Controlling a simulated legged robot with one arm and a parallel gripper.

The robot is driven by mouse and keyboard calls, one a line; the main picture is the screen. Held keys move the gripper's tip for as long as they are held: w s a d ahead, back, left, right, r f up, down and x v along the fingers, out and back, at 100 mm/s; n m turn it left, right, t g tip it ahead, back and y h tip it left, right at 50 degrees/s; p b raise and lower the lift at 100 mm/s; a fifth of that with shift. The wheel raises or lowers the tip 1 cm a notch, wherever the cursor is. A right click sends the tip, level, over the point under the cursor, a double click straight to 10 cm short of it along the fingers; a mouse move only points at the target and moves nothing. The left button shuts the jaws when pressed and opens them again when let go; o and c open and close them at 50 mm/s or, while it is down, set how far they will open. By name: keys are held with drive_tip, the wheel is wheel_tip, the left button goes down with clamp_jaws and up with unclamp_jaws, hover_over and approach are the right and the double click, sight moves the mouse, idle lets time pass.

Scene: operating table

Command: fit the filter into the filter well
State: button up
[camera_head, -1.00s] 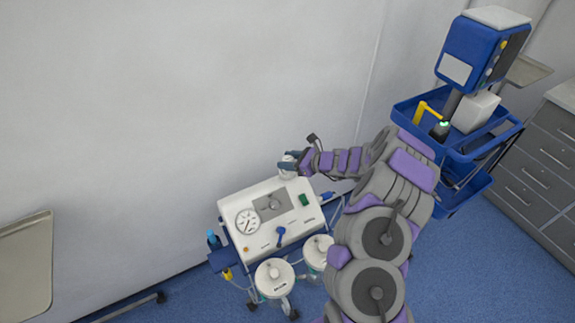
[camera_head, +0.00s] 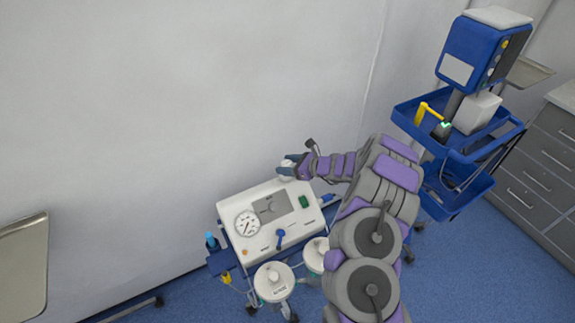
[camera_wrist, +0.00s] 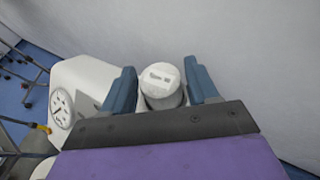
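A white round filter (camera_wrist: 161,76) with a small label on its top sits between the two blue fingers of my gripper (camera_wrist: 161,88) in the wrist view. In the head view, the filter (camera_head: 286,170) and my gripper (camera_head: 289,165) are at the back right corner of the white suction unit (camera_head: 245,207). The filter well is not clearly seen; my gripper and the filter cover that corner. I cannot tell whether the filter touches the well.
The unit has a gauge (camera_head: 247,223) and a blue knob (camera_head: 280,235). Two lidded jars (camera_head: 274,280) stand at its front. The wall is close behind. A blue trolley (camera_head: 455,150) stands to the right, and a metal tray (camera_head: 22,268) is at the left.

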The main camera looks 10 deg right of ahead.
drive_tip(key=shift+o, duration=1.2)
drive_tip(key=shift+r, duration=0.1)
drive_tip(key=p+v, duration=0.3)
drive_tip(key=v, duration=0.9)
drive_tip(key=s+a+r+n+g+y, duration=0.2)
drive_tip(key=s+a+r+n+g, duration=0.25)
drive_tip(key=a+r+n, duration=0.55)
drive_tip(key=s+a+r+n+g+h, duration=0.1)
drive_tip(key=s+a+r+n+g, duration=0.1)
drive_tip(key=s+a+r+n, duration=0.25)
drive_tip(key=s+a+r+n+g+h, duration=0.1)
drive_tip(key=s+a+r+g, duration=0.1)
drive_tip(key=s+a+r, duration=0.45)
drive_tip(key=s+d+n+g+h, duration=0.25)
drive_tip(key=s+n+h, duration=0.35)
drive_tip(key=s, duration=1.2)
drive_tip(key=s+d+n+h, duration=0.4)
drive_tip(key=s+d, duration=0.5)
drive_tip(key=s, duration=0.3)
drive_tip(key=shift+d+r+t+h, duration=0.2)
drive_tip(key=shift+d+t+h, duration=0.1)
